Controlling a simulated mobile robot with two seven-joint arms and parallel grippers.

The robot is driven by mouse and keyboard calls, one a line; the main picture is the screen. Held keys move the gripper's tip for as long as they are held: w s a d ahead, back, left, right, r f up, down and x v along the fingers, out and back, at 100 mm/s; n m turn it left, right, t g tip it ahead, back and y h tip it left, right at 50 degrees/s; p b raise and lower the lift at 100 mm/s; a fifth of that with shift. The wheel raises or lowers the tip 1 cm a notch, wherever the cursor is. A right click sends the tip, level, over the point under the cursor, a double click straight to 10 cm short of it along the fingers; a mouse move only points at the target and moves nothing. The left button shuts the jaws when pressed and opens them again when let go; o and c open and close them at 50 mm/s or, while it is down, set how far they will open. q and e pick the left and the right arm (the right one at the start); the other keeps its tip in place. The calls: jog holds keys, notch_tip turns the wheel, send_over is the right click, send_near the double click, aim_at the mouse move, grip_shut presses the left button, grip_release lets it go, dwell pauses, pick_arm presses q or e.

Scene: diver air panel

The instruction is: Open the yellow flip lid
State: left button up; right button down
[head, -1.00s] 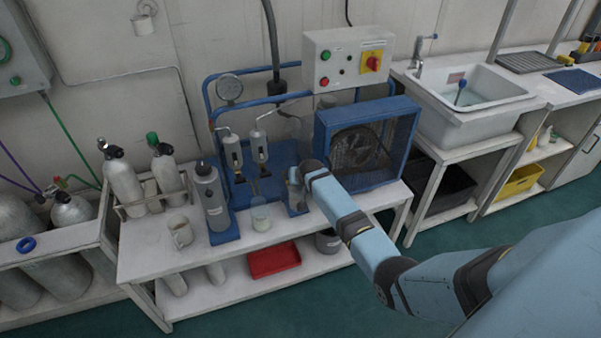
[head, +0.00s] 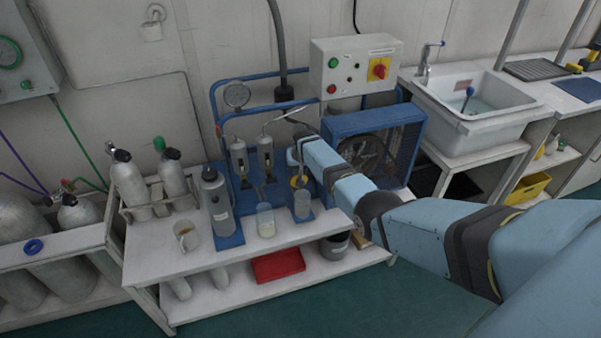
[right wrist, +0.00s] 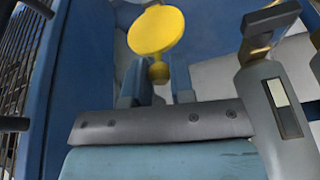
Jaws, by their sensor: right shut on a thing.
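My right gripper (head: 293,161) is at the lid, above the canister, partly hidden behind my own arm. In the right wrist view its two blue-grey fingers (right wrist: 158,76) are on either side of the yellow knob, shut on it. The lid's hinge and exact angle cannot be made out. My left gripper is not in view.
A grey cylinder (head: 216,203), a beaker (head: 265,221) and a mug (head: 187,236) stand to the left. Two filter units (head: 265,153) are behind, with a blue fan housing (head: 375,148) close on the right. A control box (head: 355,66) hangs above.

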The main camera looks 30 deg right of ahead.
jog(key=shift+w+r, duration=0.15)
jog(key=shift+w, duration=0.05)
jog(key=c, duration=1)
grip_release()
jog(key=shift+s+r, duration=0.15)
jog(key=shift+r, duration=0.1)
jog(key=p+v, duration=0.3)
jog(key=v, duration=1)
